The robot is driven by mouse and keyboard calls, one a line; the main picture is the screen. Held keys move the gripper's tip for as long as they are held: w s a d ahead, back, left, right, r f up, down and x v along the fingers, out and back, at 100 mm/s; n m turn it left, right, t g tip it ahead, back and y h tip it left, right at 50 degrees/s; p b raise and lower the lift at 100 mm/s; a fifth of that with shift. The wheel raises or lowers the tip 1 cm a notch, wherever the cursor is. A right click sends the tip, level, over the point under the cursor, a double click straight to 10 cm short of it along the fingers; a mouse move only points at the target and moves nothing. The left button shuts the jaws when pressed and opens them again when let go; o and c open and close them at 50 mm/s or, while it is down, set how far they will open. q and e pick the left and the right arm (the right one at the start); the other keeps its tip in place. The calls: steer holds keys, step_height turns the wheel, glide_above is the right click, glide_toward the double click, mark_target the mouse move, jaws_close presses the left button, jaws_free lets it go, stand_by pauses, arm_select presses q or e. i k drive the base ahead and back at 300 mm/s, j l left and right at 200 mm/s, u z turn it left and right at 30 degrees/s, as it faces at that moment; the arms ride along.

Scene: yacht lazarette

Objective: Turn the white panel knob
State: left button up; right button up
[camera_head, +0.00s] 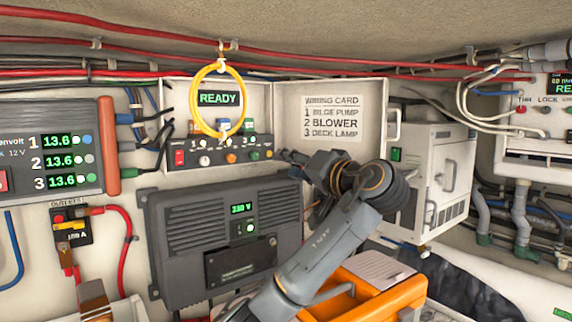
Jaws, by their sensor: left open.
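My right gripper is out of view.
A grey charger box (180,235) is below. A wiring card (333,118) and a white cabinet (440,175) are to the right. An orange case (375,295) is low in front.

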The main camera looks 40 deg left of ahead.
mark_target(203, 160)
steer(key=k+l, duration=0.1)
steer(key=l, duration=0.4)
steer(key=k+l, duration=0.1)
steer(key=l, duration=0.35)
steer(key=k+l, duration=0.1)
steer(key=l, duration=0.4)
